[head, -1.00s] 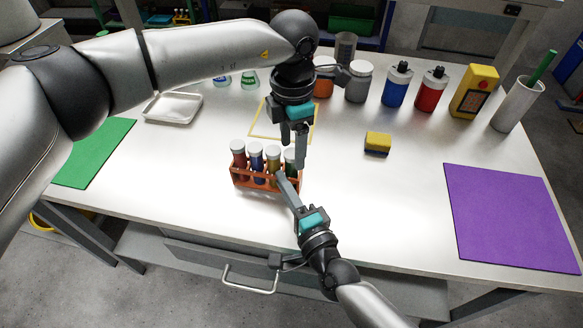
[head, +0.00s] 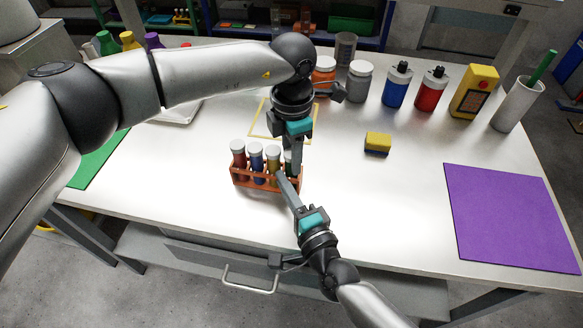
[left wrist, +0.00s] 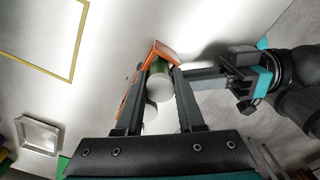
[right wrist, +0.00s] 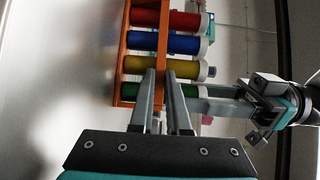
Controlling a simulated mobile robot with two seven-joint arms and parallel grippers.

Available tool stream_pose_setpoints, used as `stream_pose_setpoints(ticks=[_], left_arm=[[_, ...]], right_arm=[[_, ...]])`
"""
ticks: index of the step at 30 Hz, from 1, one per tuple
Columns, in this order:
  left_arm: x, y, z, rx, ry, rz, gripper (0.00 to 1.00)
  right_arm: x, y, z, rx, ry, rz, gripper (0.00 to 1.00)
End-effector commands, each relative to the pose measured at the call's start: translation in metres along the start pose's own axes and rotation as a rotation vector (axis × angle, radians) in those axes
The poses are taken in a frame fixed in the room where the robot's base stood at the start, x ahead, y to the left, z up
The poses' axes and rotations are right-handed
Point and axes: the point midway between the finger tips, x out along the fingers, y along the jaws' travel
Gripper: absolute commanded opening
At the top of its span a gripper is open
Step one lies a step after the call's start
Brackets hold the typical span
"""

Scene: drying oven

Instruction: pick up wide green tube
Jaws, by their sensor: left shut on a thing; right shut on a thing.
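The green tube with a white cap stands in the right-end slot of an orange rack (head: 250,184); in the head view it is mostly hidden behind my left gripper (head: 295,168). In the left wrist view the green tube (left wrist: 160,67) is between my left fingers (left wrist: 160,92), which are shut on it just below the cap. In the right wrist view the green tube (right wrist: 185,90) lies beside the yellow one. My right gripper (right wrist: 161,76) is shut on the upper rail of the orange rack (right wrist: 120,85), close to the green tube.
Red (head: 238,160), blue (head: 256,163) and yellow (head: 273,166) capped tubes stand in the same rack. A yellow sponge (head: 377,143) and purple mat (head: 512,215) lie right. Bottles and jars line the back.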

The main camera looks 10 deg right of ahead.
Motion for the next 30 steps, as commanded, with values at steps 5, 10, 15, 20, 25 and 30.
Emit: stream_pose_setpoints(ticks=[5, 10, 15, 20, 25, 30], left_arm=[[0.000, 0.000, 0.000, 0.000, 0.000, 0.000, 0.00], [0.000, 0.000, 0.000, 0.000, 0.000, 0.000, 0.00], [-0.009, 0.001, 0.001, 0.000, -0.002, 0.001, 0.00], [-0.040, 0.001, 0.001, 0.001, -0.004, 0.004, 0.00], [-0.087, 0.001, 0.001, 0.000, -0.003, 0.006, 0.00], [-0.131, 0.001, 0.001, 0.000, -0.003, 0.004, 0.00]], right_arm=[[0.000, 0.000, 0.000, 0.001, 0.000, 0.000, 0.00], [0.000, 0.000, 0.000, 0.001, 0.000, 0.000, 0.00], [0.000, 0.000, 0.000, 0.001, 0.000, 0.000, 0.00], [0.000, 0.000, 0.000, 0.001, 0.000, 0.000, 0.00], [0.000, 0.000, 0.000, 0.001, 0.000, 0.000, 0.00], [0.000, 0.000, 0.000, 0.000, 0.000, 0.000, 0.00]])
